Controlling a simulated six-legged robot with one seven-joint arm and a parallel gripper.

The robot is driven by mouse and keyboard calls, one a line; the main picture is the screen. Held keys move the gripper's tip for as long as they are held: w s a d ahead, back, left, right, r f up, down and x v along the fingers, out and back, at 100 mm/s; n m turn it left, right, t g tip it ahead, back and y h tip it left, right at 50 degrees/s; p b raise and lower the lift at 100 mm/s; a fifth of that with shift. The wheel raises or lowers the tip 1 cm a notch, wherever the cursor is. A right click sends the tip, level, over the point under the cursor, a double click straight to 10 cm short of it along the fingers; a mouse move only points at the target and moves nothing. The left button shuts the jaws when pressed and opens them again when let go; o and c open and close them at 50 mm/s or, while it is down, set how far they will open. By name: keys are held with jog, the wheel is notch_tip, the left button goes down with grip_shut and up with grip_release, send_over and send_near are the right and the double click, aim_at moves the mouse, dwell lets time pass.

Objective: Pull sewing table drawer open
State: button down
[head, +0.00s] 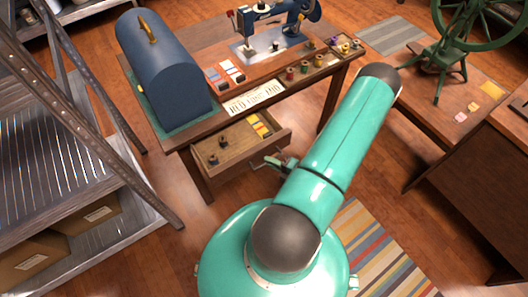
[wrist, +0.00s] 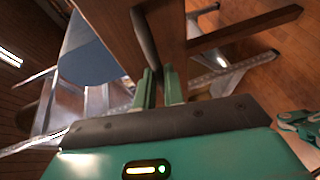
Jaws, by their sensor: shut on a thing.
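The wooden sewing table (head: 183,134) stands at the upper middle of the head view. Its drawer (head: 232,163) is pulled out, with its open inside showing from above. Small spools (head: 213,159) and yellow and coloured pieces (head: 259,126) lie in it. My gripper (head: 281,163) is at the drawer's front, partly hidden by my arm. In the wrist view, my gripper (wrist: 160,86) is shut on the dark drawer handle (wrist: 144,38), beside the wooden drawer front (wrist: 172,28).
A blue domed case (head: 160,70), a sewing machine (head: 275,35) and several spools stand on the tabletop. A metal shelf (head: 75,165) with cardboard boxes is at left. A green spinning wheel (head: 455,55) and a desk (head: 480,150) are at right. A striped rug (head: 372,250) lies on the floor.

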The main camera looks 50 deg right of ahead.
jog(key=shift+s+a, duration=0.2)
jog(key=shift+s, duration=0.5)
jog(key=c, duration=1.5)
grip_release()
jog(key=shift+s, duration=0.1)
jog(key=v, duration=1.3)
jog(key=shift+s+r, duration=0.1)
jog(key=shift+s, duration=0.25)
